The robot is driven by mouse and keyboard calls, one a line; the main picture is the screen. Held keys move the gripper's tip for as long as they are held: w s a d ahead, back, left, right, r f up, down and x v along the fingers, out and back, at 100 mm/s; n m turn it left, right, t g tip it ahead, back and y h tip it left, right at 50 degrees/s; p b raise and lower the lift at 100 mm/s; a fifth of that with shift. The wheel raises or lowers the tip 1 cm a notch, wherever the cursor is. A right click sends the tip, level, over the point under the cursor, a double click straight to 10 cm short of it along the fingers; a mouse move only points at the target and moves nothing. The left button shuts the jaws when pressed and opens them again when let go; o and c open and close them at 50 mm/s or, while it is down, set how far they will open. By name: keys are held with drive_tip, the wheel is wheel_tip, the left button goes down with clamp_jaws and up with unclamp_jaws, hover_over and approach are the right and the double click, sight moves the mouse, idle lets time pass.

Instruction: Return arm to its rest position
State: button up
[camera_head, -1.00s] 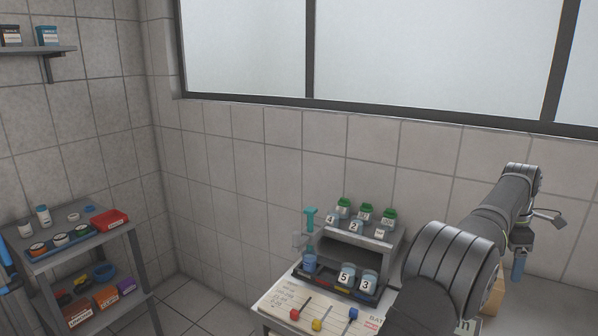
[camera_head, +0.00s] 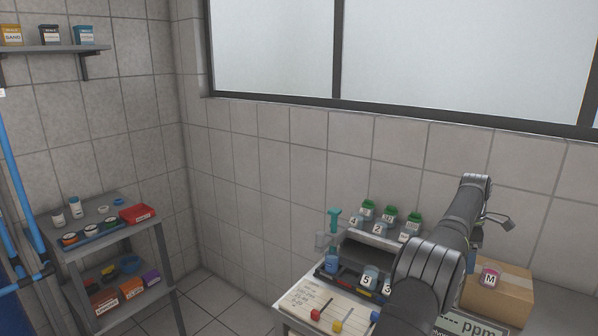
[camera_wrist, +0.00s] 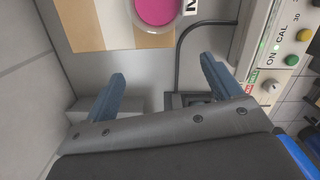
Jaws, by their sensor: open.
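My gripper (camera_wrist: 162,74) is open and empty. The gripper is near a cardboard box (camera_head: 506,290) that bears a pink jar marked M (camera_head: 490,278). The box (camera_wrist: 107,25) and the pink jar top (camera_wrist: 156,10) also show ahead of the fingers in the wrist view.
A meter marked ppm (camera_head: 478,327) stands by the box; its buttons (camera_wrist: 292,60) and a black cable (camera_wrist: 180,60) are close to the right finger. A rack (camera_head: 376,245) holds green-capped and numbered jars left of my arm. A side shelf unit (camera_head: 165,270) stands at left.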

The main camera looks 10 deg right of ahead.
drive_tip(key=shift+w+a+f, duration=0.9)
drive_tip(key=shift+w+f, duration=0.5)
drive_tip(key=shift+f, duration=0.2)
drive_tip(key=shift+w+a+f, duration=0.9)
drive_tip(key=shift+w+f, duration=0.5)
drive_tip(key=shift+f, duration=0.25)
drive_tip(key=shift+w+a+f, duration=0.9)
drive_tip(key=shift+w+f, duration=0.5)
drive_tip(key=shift+f, duration=0.2)
drive_tip(key=shift+r, duration=0.5)
drive_tip(key=s+d+r, duration=0.2)
drive_tip(key=s+r, duration=0.1)
drive_tip(key=s, duration=0.1)
drive_tip(key=s+d+r, duration=0.2)
drive_tip(key=s+r, duration=0.2)
drive_tip(key=s+d+r, duration=0.3)
drive_tip(key=s, duration=0.1)
drive_tip(key=shift+r, duration=0.15)
drive_tip(key=shift+w, duration=0.1)
